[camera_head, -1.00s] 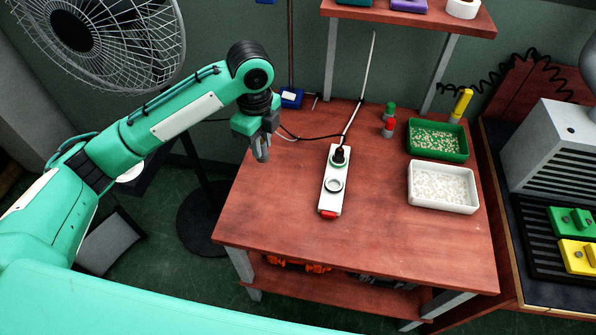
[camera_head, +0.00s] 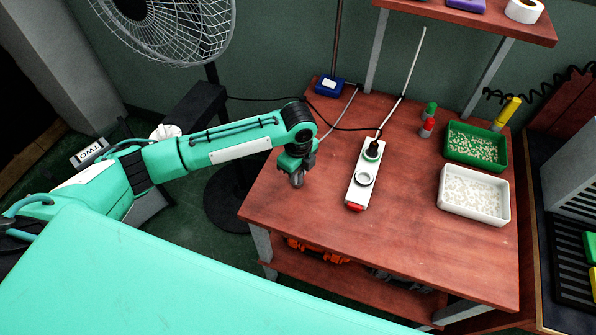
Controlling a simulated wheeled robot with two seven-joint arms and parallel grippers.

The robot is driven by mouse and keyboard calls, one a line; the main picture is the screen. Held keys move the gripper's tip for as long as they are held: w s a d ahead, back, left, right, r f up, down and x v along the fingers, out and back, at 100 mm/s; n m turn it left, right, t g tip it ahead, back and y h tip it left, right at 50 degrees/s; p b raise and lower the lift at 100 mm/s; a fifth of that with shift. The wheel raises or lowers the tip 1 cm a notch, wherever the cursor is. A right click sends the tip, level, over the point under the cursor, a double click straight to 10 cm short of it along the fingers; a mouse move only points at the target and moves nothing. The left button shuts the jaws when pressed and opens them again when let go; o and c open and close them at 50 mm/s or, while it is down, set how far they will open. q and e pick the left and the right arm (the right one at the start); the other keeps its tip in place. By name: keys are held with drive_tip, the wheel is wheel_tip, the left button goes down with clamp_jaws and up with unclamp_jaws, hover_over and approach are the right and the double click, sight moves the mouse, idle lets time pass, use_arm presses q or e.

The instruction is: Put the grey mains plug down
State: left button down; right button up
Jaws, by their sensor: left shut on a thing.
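My left gripper (camera_head: 297,180) is over the left part of the wooden table (camera_head: 310,215), left of the white power strip (camera_head: 361,190). It points down and is shut on a small grey thing, which I take to be the grey mains plug; the fingers mostly hide it. A pale grey cord (camera_head: 341,115) runs from near a blue box (camera_head: 330,86) toward the gripper. I cannot tell whether the plug touches the tabletop. The strip holds a black plug (camera_head: 372,149) at its far end, and a round socket (camera_head: 365,178) nearer me is empty. My right gripper is out of view.
A red-capped bottle (camera_head: 427,127), a green-capped bottle (camera_head: 430,110), a green tray (camera_head: 475,146) and a white tray (camera_head: 473,195) stand on the right. The table is bare between gripper and strip and toward its front edge. A fan (camera_head: 165,25) stands behind left.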

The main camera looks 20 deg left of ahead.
use_arm(q)
drive_tip(key=shift+f, duration=0.15)
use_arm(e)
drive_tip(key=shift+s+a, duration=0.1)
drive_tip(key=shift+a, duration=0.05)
use_arm(q)
drive_tip(key=c, duration=1.2)
unclamp_jaws()
wheel_tip(320, 180, up, 12)
drive_tip(key=shift+b, duration=0.35)
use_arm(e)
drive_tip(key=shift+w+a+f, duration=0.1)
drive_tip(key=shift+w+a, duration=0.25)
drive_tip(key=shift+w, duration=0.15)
use_arm(q)
drive_tip(key=shift+d, duration=0.1)
